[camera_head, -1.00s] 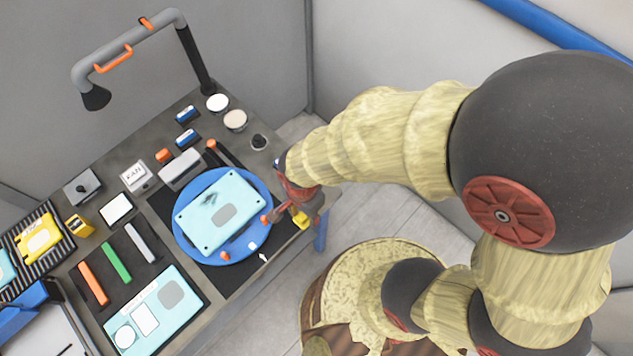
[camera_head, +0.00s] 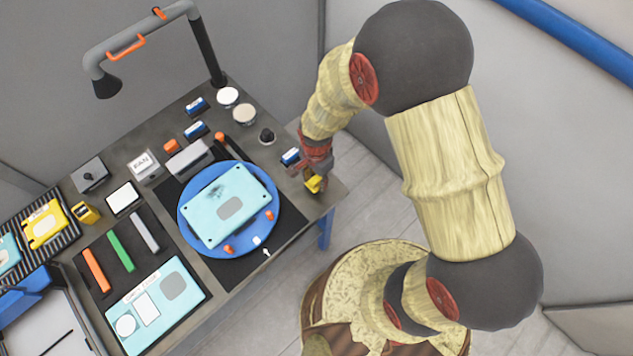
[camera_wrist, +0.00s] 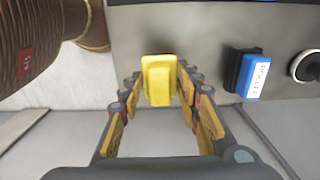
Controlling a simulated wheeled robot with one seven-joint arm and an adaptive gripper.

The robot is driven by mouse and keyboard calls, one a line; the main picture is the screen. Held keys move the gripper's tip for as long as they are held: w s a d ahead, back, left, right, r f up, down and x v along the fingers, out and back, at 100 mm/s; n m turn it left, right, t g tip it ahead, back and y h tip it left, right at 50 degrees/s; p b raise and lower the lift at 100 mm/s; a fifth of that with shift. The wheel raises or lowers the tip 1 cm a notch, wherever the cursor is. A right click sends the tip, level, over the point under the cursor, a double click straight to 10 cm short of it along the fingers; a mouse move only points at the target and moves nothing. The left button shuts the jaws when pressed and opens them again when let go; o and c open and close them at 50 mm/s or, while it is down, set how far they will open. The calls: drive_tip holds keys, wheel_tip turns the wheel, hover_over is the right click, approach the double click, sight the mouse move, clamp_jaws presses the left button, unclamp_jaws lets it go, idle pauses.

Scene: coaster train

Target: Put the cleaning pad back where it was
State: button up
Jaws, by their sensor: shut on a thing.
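The cleaning pad appears to be the small yellow block (camera_head: 313,184) near the right edge of the table (camera_head: 300,208). My gripper (camera_head: 309,178) is shut on it. In the wrist view the yellow block (camera_wrist: 159,80) sits between the fingertips of my gripper (camera_wrist: 160,86), with its far end over the grey tabletop near the edge. I cannot tell whether it touches the table. A blue-and-black block with a white label (camera_wrist: 250,74) stands to its right in the wrist view, apart from it; the head view shows it beside my gripper (camera_head: 290,156).
A blue round plate (camera_head: 232,251) carries a teal panel (camera_head: 204,222) with a dark smudge. A black knob (camera_head: 267,136) and round white pots (camera_head: 228,96) stand behind. A lamp (camera_head: 107,86) arches over the back. Tools and a second teal panel (camera_head: 187,315) lie front left.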

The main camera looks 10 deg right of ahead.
sight(316, 183)
drive_tip(key=shift+w+d+f, duration=0.1)
drive_tip(key=shift+w+f, duration=0.1)
drive_tip(key=shift+f, duration=1.55)
drive_tip(key=shift+f, duration=0.2)
drive_tip(key=o, duration=1.1)
drive_tip(key=shift+r, duration=0.15)
